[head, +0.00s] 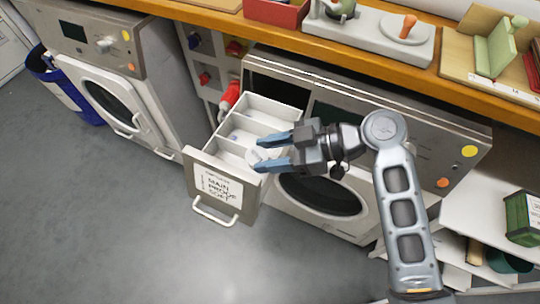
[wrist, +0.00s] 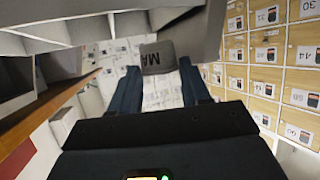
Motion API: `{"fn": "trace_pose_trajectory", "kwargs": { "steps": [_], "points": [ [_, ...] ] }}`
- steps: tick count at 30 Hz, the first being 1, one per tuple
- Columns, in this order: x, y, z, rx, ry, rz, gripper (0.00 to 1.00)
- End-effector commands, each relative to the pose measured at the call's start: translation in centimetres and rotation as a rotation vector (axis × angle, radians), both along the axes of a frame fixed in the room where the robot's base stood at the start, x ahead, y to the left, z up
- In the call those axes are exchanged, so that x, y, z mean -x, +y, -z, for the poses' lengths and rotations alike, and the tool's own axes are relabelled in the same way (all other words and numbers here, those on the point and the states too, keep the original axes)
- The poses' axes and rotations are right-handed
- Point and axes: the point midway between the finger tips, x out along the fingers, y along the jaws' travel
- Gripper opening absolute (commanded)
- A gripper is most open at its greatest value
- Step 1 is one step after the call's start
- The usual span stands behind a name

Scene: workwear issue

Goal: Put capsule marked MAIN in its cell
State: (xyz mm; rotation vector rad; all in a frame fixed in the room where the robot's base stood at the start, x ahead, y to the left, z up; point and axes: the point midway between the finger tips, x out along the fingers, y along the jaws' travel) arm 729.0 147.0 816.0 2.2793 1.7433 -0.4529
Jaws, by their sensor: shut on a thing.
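The capsule marked MAIN shows in the wrist view as a dark grey block (wrist: 158,57) with the letters "MA" visible, between my fingertips. The drawer has several white cells side by side, split by dividers. Its front label (head: 219,187) reads MAIN, PROOF, SOFT. My fingers hide part of the cells nearest the front. I cannot tell how high the capsule is above them.
A red bottle-like thing (head: 231,96) is close behind the drawer. A wooden counter (head: 330,53) with fixtures runs above. Grey floor is clear in front.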

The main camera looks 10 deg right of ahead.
Motion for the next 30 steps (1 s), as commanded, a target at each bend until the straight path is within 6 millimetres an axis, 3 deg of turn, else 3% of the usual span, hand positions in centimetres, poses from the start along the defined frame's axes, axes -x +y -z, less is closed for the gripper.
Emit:
{"fn": "trace_pose_trajectory", "kwargs": {
  "steps": [6, 30],
  "points": [
    [0.0, 0.0, 2.1, 0.0, 0.0, -0.001, 0.17],
    [0.0, 0.0, 3.2, 0.0, -0.001, 0.0, 0.17]
  ]
}}
